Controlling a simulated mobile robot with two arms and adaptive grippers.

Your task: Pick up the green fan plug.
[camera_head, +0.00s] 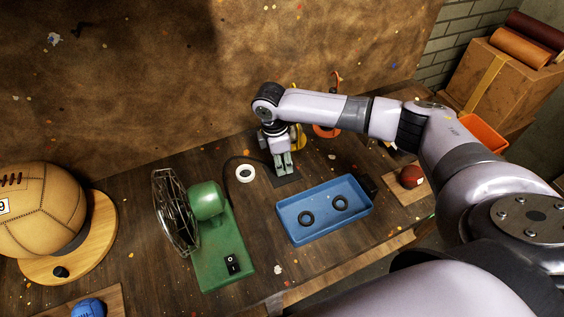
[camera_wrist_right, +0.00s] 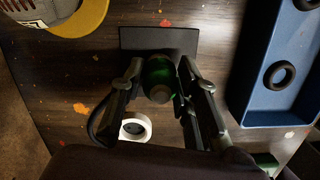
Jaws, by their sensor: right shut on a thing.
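The green fan plug (camera_wrist_right: 158,76) sits between the fingers of my right gripper (camera_wrist_right: 158,92) in the right wrist view, over a dark square pad (camera_wrist_right: 160,38). In the head view my right gripper (camera_head: 284,166) points down at that pad, behind the blue tray; the plug is mostly hidden there by the fingers. The gripper is shut on the plug. I cannot tell whether the plug is clear of the pad. The green fan (camera_head: 222,250) stands left of the gripper, with a black cord (camera_head: 232,160) arching toward it. My left gripper is not in view.
A blue tray (camera_head: 290,232) with two black rings lies close in front of the gripper. A white ring (camera_head: 245,173) lies beside the cord. A small red-brown ball (camera_head: 411,176) is at right. A large leather ball (camera_head: 40,212) stands at far left.

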